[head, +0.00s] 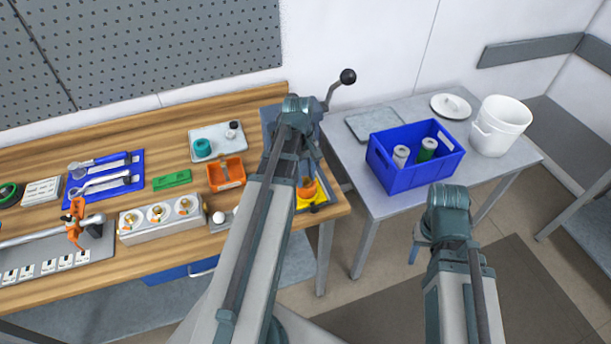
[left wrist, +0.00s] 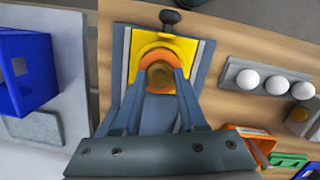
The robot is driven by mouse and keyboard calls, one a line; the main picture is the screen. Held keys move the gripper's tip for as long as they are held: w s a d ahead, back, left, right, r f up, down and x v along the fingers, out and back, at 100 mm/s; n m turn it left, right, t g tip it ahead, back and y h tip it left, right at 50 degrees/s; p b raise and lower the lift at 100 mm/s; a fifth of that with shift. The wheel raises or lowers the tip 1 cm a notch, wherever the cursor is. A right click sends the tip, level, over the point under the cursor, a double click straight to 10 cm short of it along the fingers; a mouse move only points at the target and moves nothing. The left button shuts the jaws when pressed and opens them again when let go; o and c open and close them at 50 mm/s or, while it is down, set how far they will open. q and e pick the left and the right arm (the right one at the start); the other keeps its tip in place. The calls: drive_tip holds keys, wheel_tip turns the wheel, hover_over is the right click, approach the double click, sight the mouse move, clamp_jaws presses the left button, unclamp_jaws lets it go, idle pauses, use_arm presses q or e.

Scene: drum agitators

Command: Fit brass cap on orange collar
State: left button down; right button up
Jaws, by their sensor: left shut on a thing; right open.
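The orange collar (head: 307,189) stands on a yellow block (head: 322,197) at the right end of the wooden bench. In the left wrist view the collar (left wrist: 157,52) shows as an orange ring on the yellow plate (left wrist: 185,48). The round brass cap (left wrist: 160,76) lies over the ring between the fingertips of my left gripper (left wrist: 160,82), which is shut on it. I cannot tell whether the cap touches the collar or is held just above it. My left arm hides much of this place in the head view. My right gripper (head: 414,255) is partly seen, low and away from the bench.
A white block (head: 160,228) with several brass pieces, an orange bin (head: 239,178) and a grey tray (head: 220,134) stand left of my left arm. A blue crate (head: 400,174) with two cans and a white bucket (head: 499,128) are on the grey side table.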

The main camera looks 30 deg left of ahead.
use_arm(q)
drive_tip(key=shift+c, duration=1.9)
unclamp_jaws()
wheel_tip(320, 180, up, 14)
drive_tip(key=a+p, duration=0.2)
drive_tip(key=p, duration=1.2)
drive_tip(key=shift+w+f, duration=0.15)
drive_tip(key=shift+w, duration=0.3)
drive_tip(key=shift+d, duration=0.1)
